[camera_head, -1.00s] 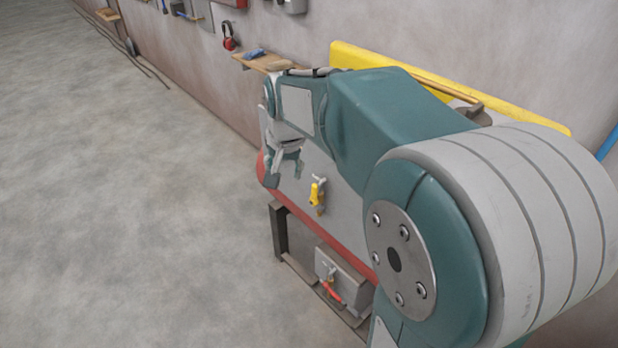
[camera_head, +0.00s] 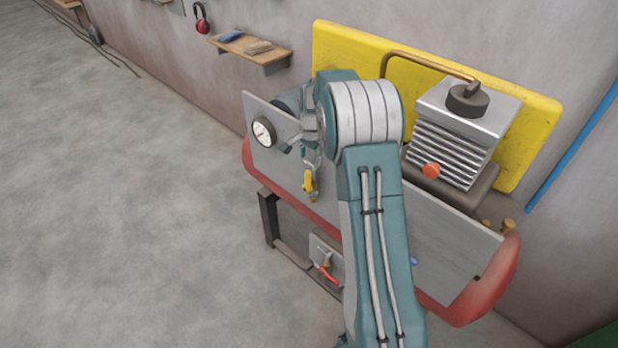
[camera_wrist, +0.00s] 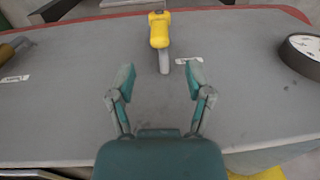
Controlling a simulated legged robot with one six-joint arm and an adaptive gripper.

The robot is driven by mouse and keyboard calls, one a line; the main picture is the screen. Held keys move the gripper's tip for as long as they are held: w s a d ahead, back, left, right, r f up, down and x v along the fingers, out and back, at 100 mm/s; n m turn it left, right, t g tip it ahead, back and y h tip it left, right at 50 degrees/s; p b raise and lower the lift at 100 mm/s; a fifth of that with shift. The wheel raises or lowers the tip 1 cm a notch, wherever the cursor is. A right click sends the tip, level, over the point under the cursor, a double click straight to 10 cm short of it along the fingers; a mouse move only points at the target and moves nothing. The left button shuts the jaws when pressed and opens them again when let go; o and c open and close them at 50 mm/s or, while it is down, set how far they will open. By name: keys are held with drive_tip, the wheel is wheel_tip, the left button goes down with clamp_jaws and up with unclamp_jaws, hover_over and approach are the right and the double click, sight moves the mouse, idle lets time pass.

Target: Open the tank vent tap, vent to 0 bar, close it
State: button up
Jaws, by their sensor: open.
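A tap with a yellow handle (camera_head: 309,182) sits on the front of a grey panel (camera_head: 420,235) on the red tank (camera_head: 490,292). Its handle points down in the head view. The same yellow handle (camera_wrist: 159,30) and its grey stem show in the wrist view, beyond my fingertips. A round white gauge (camera_head: 264,132) is at the panel's left end; it also shows at the right of the wrist view (camera_wrist: 303,50). Its reading is too small to tell. My gripper (camera_head: 303,151) is open and empty, just above the yellow tap; its two fingers (camera_wrist: 160,82) are spread apart, not touching it.
A second tap with a red handle (camera_head: 328,275) is on a low grey box under the tank. A finned compressor (camera_head: 455,130) stands on the tank in front of a yellow board (camera_head: 340,55). A wall shelf (camera_head: 265,60) is behind.

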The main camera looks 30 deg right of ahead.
sight(308, 178)
drive_tip(key=f, duration=0.9)
drive_tip(key=shift+w+a, duration=0.2)
drive_tip(key=shift+w, duration=0.1)
drive_tip(key=shift+r, duration=0.1)
clamp_jaws()
